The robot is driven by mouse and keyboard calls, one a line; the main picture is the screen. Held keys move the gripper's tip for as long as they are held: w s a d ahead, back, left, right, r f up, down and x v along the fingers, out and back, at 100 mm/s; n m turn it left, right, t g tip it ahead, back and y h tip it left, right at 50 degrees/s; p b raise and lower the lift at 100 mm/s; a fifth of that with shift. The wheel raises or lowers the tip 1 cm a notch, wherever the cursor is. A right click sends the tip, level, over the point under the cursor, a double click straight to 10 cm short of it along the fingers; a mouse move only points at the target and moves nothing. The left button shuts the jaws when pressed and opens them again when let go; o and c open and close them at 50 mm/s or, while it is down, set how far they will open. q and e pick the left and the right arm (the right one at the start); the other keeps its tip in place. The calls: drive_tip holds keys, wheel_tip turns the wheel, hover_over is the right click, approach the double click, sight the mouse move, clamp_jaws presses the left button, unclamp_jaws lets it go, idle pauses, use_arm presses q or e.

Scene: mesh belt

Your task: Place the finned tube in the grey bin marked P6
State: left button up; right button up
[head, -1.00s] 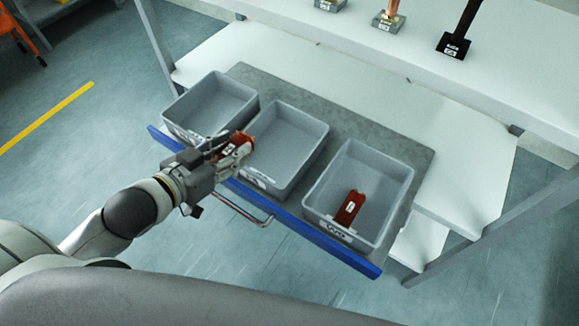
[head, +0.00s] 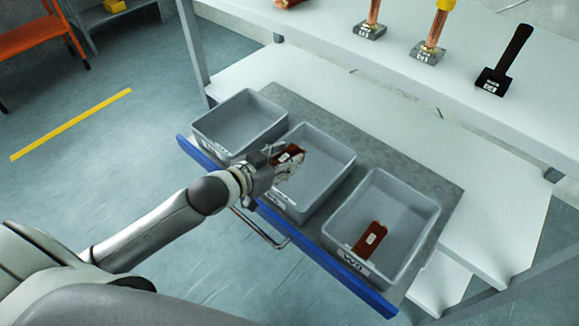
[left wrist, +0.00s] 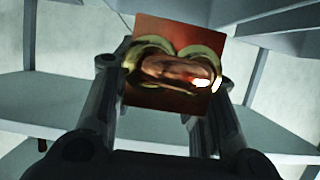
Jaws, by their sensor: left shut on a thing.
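My left gripper (head: 280,163) is shut on a reddish-brown part, the finned tube (head: 292,153), with a pale label. It is over the front left of the middle grey bin (head: 335,150); I cannot tell whether it touches the bin. In the left wrist view the finned tube (left wrist: 172,72) shows an orange-red square plate with brass rings and a copper end between the fingers. The left grey bin (head: 240,95) looks empty. The right grey bin (head: 425,205) holds a similar red-brown part (head: 370,240). The bin labels are too small or covered to read surely. My right gripper is not in view.
The bins stand on a grey board with a blue front edge (head: 340,275) and a handle (head: 262,232). An orange stand (head: 30,40) is far left.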

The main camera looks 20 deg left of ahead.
use_arm(q)
drive_tip(key=w+f, duration=0.2)
drive_tip(key=shift+w+d+f, duration=0.2)
drive_tip(key=shift+f, duration=0.1)
drive_tip(key=shift+w+f, duration=0.1)
drive_tip(key=shift+f, duration=1.55)
drive_tip(key=shift+f, duration=0.2)
drive_tip(key=o, duration=1.3)
drive_tip(key=shift+c, duration=0.2)
drive_tip(key=v, duration=1.2)
